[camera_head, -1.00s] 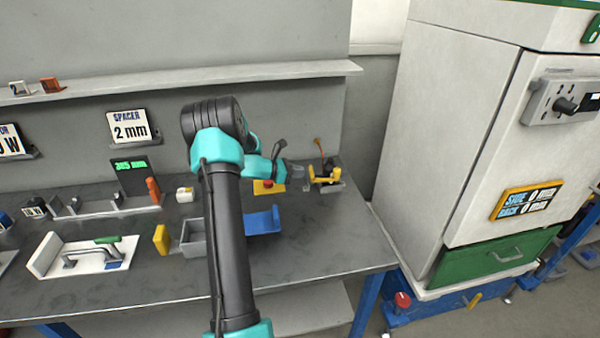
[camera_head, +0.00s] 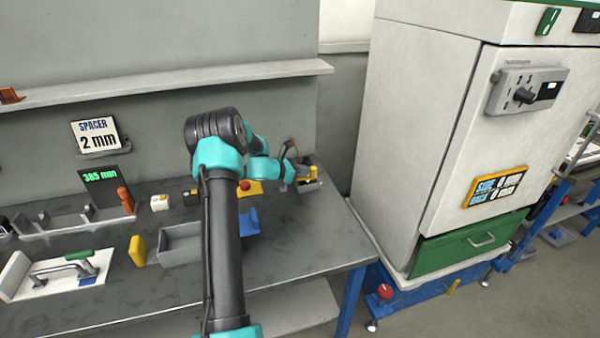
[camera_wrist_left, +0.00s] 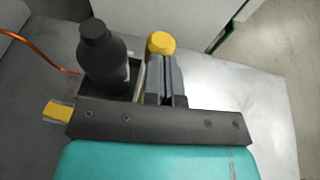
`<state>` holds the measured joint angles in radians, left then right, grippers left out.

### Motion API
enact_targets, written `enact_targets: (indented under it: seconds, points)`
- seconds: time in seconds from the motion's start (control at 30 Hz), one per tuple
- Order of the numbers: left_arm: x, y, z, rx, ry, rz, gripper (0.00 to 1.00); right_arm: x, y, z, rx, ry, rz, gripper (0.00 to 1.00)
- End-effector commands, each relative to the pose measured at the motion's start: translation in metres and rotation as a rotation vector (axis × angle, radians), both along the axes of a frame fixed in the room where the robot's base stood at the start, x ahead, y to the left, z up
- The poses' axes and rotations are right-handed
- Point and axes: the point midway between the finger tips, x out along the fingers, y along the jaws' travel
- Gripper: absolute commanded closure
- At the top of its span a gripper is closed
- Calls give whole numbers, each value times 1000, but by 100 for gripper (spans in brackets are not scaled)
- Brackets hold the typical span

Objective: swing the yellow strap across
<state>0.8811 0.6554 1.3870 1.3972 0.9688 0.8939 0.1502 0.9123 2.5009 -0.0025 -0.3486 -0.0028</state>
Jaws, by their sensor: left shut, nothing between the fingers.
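The yellow strap (camera_head: 313,172) is at the far right end of the bench, on a small dark and grey fixture. In the left wrist view a rounded yellow end (camera_wrist_left: 160,43), likely part of the strap, shows just beyond my fingertips. My left gripper (camera_head: 297,178) is right beside the strap. In the left wrist view its fingers (camera_wrist_left: 164,76) are together with nothing between them. I cannot tell whether they touch the yellow part. A black bottle-shaped piece (camera_wrist_left: 103,52) stands close left of the fingers. My right gripper is not in view.
A yellow plate with a red button (camera_head: 246,186) lies left of my gripper. A grey bin (camera_head: 180,245) and blue holder (camera_head: 250,222) sit nearer. The white cabinet (camera_head: 415,130) stands right of the bench. The bench's front right is clear.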

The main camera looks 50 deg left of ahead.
Motion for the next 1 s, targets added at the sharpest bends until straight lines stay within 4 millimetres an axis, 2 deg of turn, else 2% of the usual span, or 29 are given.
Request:
enact_targets:
  seconds: [0.17, 0.4, 0.77, 1.0]
  points:
    - [1, 0, 0, 0, 0, 0, 100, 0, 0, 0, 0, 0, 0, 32]
    - [17, 0, 0, 1, 0, -1, 100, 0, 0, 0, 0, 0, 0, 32]
    - [16, 0, 0, -1, -1, -2, 100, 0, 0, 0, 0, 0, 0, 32]
    - [0, -1, 0, 0, 1, -10, 100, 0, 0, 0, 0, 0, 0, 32]
